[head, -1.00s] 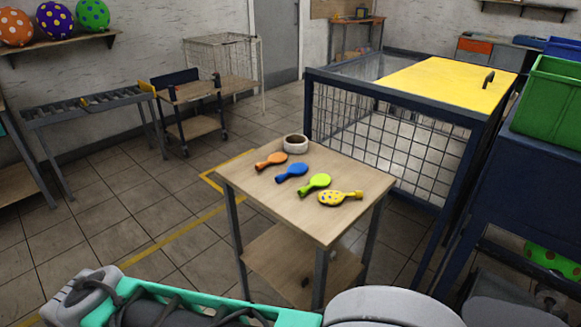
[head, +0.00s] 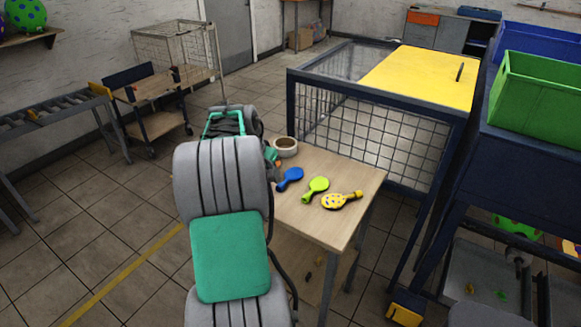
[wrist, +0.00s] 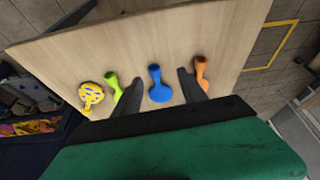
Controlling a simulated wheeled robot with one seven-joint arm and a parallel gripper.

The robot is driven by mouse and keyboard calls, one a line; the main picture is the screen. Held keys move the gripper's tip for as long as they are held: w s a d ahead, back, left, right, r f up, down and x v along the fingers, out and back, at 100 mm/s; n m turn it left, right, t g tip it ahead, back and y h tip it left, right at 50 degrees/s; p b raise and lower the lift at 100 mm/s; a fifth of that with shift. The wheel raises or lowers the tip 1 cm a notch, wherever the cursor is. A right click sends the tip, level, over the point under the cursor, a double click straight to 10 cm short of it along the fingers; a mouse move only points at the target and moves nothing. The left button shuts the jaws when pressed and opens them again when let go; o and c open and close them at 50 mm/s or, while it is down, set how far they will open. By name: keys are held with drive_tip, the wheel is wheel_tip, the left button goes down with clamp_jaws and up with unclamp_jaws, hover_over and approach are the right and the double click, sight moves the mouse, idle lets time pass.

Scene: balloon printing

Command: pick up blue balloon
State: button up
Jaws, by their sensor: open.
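The blue balloon (head: 290,178) lies flat on the small wooden table (head: 345,178), between the green balloon (head: 316,188) and the orange one. In the wrist view the blue balloon (wrist: 160,86) shows between the two dark fingers of my gripper (wrist: 160,88), apart from both. My gripper is open and empty. In the head view my arm covers the table's left side and most of the gripper. The orange balloon (wrist: 201,72) is beside the right finger in the wrist view, and the green balloon (wrist: 113,80) is beside the left finger.
A yellow spotted balloon (head: 341,200) lies at the right of the row. A mesh cage with a yellow top (head: 420,75) stands close behind. A green crate (head: 540,90) is at the right.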

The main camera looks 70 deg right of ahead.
sight(280, 184)
drive_tip(key=shift+m, duration=0.4)
drive_tip(key=d+f, duration=0.1)
drive_tip(key=f, duration=0.1)
drive_tip(key=s+d+f+p, duration=0.1)
drive_tip(key=d+f, duration=0.1)
drive_tip(key=s+d+f, duration=0.1)
drive_tip(key=f, duration=0.2)
drive_tip(key=shift+d+f+p, duration=0.1)
drive_tip(key=shift+d+p, duration=0.2)
drive_tip(key=shift+d, duration=0.1)
drive_tip(key=shift+c, duration=0.3)
clamp_jaws()
